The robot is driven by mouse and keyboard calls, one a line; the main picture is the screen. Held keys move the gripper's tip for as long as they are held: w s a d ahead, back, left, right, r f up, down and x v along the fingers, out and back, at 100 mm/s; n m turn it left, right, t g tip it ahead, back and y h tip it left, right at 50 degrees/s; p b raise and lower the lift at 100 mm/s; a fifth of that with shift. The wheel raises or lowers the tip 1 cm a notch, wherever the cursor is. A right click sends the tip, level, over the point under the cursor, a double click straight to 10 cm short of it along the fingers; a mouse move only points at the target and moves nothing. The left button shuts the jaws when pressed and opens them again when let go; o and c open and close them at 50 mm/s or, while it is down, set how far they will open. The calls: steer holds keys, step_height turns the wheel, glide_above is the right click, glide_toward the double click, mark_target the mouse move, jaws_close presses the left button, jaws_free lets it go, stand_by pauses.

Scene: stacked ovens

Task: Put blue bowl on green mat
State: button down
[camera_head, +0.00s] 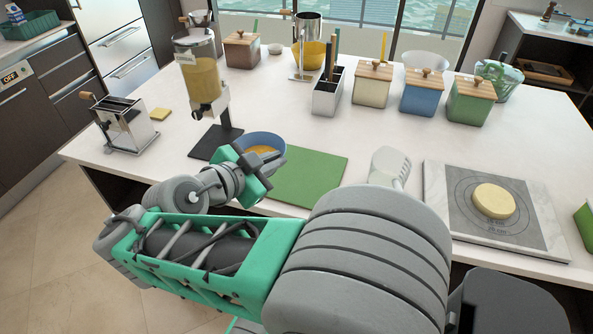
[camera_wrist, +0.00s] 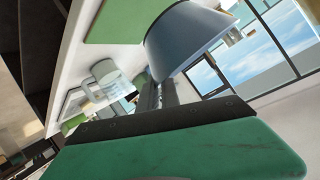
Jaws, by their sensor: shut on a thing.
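A blue bowl (camera_head: 265,143) with yellowish contents is at the left end of the green mat (camera_head: 312,178) in the head view. My gripper (camera_head: 268,163) is shut on the bowl at its near side. In the wrist view the bowl (camera_wrist: 188,38) is tilted in the picture, close beyond my gripper (camera_wrist: 158,95), and the green mat (camera_wrist: 118,22) shows behind it. I cannot tell whether the bowl touches the mat or is held above it. My gripper hides part of the bowl's near side.
A dispenser with yellow contents (camera_head: 203,80) stands just behind left of the bowl on a dark base (camera_head: 205,150). A pale jar (camera_head: 389,166) stands right of the mat, then a marble board (camera_head: 440,205) with a yellow round (camera_head: 493,201). Lidded canisters (camera_head: 421,95) stand farther back.

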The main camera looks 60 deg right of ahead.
steer(key=shift+s+d+f+b, duration=0.1)
steer(key=shift+d+f+b, duration=0.15)
steer(key=shift+f+b, duration=0.3)
steer(key=shift+d+f+b, duration=0.2)
steer(key=shift+f+b, duration=0.2)
steer(key=shift+b, duration=0.1)
steer(key=x, duration=0.4)
steer(key=f+b+x, duration=0.1)
steer(key=x, duration=0.4)
steer(key=w+f+x, duration=0.1)
steer(key=x, duration=0.4)
steer(key=shift+a+f+b, duration=0.15)
steer(key=shift+a+b, duration=0.1)
steer(key=shift+b, duration=0.1)
step_height(320, 180, down, 3)
steer(key=shift+r, duration=0.25)
steer(key=c, duration=1.5)
jaws_free()
steer(key=shift+a+f, duration=0.1)
steer(key=shift+c, duration=0.2)
